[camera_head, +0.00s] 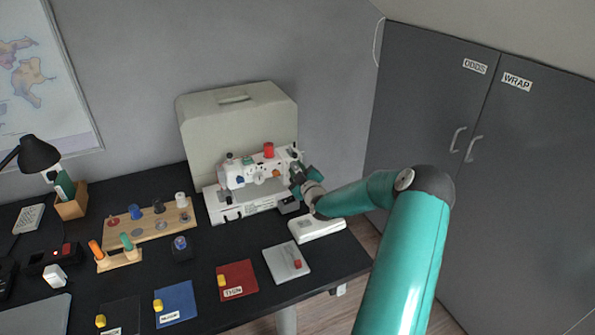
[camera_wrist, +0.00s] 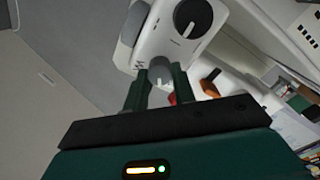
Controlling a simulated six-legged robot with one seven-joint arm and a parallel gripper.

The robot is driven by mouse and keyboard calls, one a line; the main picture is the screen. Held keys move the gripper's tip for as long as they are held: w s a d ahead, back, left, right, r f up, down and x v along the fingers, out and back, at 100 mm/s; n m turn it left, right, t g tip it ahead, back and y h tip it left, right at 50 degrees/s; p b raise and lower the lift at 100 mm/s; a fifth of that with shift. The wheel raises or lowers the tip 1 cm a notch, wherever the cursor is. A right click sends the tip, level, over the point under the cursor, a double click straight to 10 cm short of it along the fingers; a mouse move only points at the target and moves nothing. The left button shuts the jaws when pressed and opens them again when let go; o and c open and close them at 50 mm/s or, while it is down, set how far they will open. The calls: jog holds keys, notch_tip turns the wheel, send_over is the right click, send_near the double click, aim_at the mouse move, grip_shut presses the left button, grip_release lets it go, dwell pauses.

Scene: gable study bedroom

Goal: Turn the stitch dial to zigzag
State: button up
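The white sewing machine (camera_head: 262,171) stands on the black desk in the head view. In the wrist view the machine's body (camera_wrist: 165,38) is close up. A round black dial (camera_wrist: 193,17) with a light pointer line is on it; its lettering is too small to read. My gripper (camera_head: 298,178) is at the right end of the machine. In the wrist view my gripper's two fingers (camera_wrist: 160,74) stand apart, with a grey round knob (camera_wrist: 159,68) showing between or just beyond their tips. I cannot tell whether they touch it. The black dial is above the fingertips.
A beige machine cover (camera_head: 240,120) stands behind the machine. A wooden spool rack (camera_head: 150,221), cloth swatches (camera_head: 237,279) and a white box (camera_head: 317,226) lie on the desk (camera_head: 215,250). Grey cupboards (camera_head: 420,110) rise at the right.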

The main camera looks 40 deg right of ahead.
jog(key=c, duration=0.4)
jog(key=shift+m, duration=0.3)
jog(key=m, duration=1.1)
jog(key=shift+d, duration=0.1)
dwell(0.4)
jog(key=o, duration=1)
